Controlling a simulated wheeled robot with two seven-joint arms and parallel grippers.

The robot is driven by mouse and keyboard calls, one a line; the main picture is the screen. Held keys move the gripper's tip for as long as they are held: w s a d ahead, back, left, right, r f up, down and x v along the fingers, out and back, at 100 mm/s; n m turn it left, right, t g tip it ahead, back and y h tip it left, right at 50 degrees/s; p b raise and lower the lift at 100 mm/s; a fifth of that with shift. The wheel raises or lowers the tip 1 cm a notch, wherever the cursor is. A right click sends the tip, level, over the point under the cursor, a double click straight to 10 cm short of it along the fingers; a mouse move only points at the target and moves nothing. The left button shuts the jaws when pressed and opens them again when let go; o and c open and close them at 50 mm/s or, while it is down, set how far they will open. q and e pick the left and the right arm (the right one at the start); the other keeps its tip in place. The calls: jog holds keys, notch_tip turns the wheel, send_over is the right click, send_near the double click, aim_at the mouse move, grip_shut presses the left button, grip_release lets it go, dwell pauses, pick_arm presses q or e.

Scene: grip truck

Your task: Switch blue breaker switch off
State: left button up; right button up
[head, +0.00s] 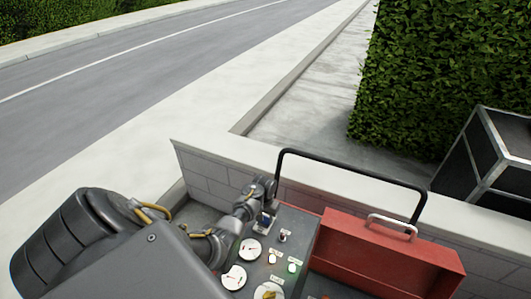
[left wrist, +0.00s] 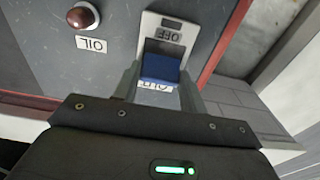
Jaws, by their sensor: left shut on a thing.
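The blue breaker switch (left wrist: 160,68) sits on a light switch plate (left wrist: 172,22) on the grey control panel (left wrist: 45,38). An OFF label shows on the plate on the far side of the switch, and a second label on the near side is partly covered. My left gripper (left wrist: 162,85) has its fingers on both sides of the blue switch and is shut on it. In the head view, my left gripper (head: 268,208) is at the panel's upper left corner, with the blue switch (head: 263,219) at its tip. My right gripper is not in view.
A red toolbox (head: 390,262) and a black rail (head: 350,168) lie to the right. A low block wall (head: 215,180) runs behind.

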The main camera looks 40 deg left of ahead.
aim_at(264, 222)
pick_arm(q)
jog(key=shift+s+d+r+t+y+p, duration=0.25)
jog(key=shift+s+t+p, duration=0.25)
jog(key=shift+t+p, duration=0.6)
jog(key=shift+s+t+y+p, duration=0.25)
jog(key=shift+s+t+p, duration=0.1)
jog(key=shift+t+p, duration=0.3)
jog(key=shift+s+d+f+t, duration=0.1)
jog(key=shift+s+f+t, duration=0.1)
jog(key=shift+t, duration=0.25)
jog(key=shift+s+d+f+t+y+b, duration=0.1)
jog(key=shift+s+f+t+y+b, duration=0.15)
jog(key=shift+t, duration=0.35)
jog(key=shift+s+d+f+t+y+b, duration=0.1)
jog(key=shift+s+t+y, duration=0.1)
jog(key=shift+t+y, duration=0.3)
jog(key=shift+s+f+t+b, duration=0.15)
jog(key=shift+s+t+b, duration=0.2)
jog(key=shift+t+b, duration=0.65)
jog(key=shift+s+d+t+y+b, duration=0.2)
jog(key=shift+t+y+b, duration=0.15)
jog(key=shift+t+b, duration=0.35)
